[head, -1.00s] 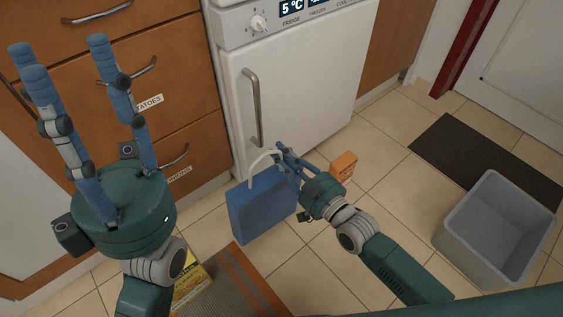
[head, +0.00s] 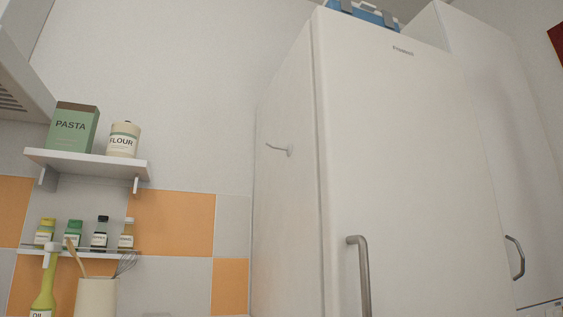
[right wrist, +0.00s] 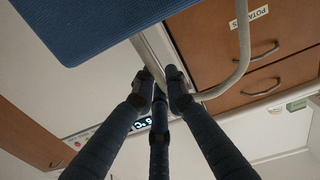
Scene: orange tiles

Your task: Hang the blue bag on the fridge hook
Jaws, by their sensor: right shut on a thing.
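The fridge (head: 410,160) is tall and white and fills the right half of the head view. A small metal hook (head: 280,149) sticks out from its left side wall, and nothing hangs on it. In the right wrist view, the blue bag (right wrist: 90,22) shows at the top left with its pale looped handle (right wrist: 243,50). My right gripper (right wrist: 163,90) is shut on the handle. The lower part of the bag is out of view. My left gripper is in neither current view.
A shelf (head: 85,163) with a pasta box and a flour jar is left of the fridge, above a rack of small bottles. A utensil pot (head: 97,297) stands below. A blue case (head: 362,13) lies on the fridge. Wooden drawers (right wrist: 250,45) show in the wrist view.

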